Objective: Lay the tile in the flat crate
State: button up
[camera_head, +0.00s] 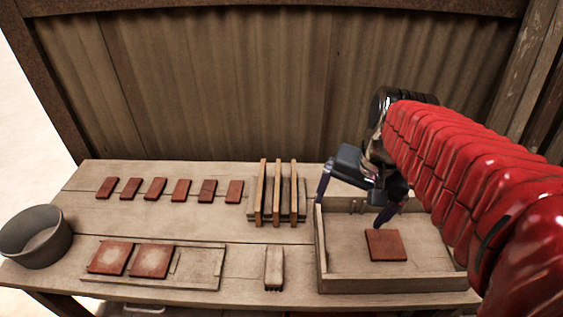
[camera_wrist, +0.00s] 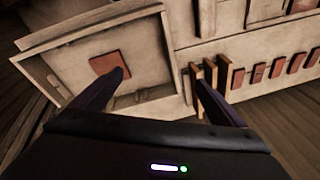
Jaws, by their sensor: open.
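A square red tile (camera_head: 385,245) lies flat on the floor of the flat wooden crate (camera_head: 398,283) at the right of the bench. In the wrist view the tile (camera_wrist: 108,63) shows inside the crate (camera_wrist: 95,27), close to one finger. My gripper (camera_head: 355,203) is open and empty, above the crate's left wall and its back left part. In the wrist view my gripper's two fingers (camera_wrist: 165,92) are spread wide, one over the crate and one over the wooden rack. The tile is apart from the fingers in the head view.
A rack with upright slats (camera_head: 277,192) stands just left of the crate. Several small red tiles (camera_head: 181,190) lie in a row. Two larger tiles (camera_head: 152,261) rest on a board (camera_head: 205,270). A brush-like block (camera_head: 274,268) and a grey bowl (camera_head: 36,236) sit on the bench.

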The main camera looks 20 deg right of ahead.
jog(key=s+a+n+t, duration=0.3)
jog(key=s+a+n, duration=0.1)
jog(key=a+n, duration=0.3)
jog(key=a, duration=0.2)
jog(key=shift+s+a+r+n, duration=0.2)
jog(key=shift+a+r+n, duration=0.1)
jog(key=shift+a+n, duration=0.1)
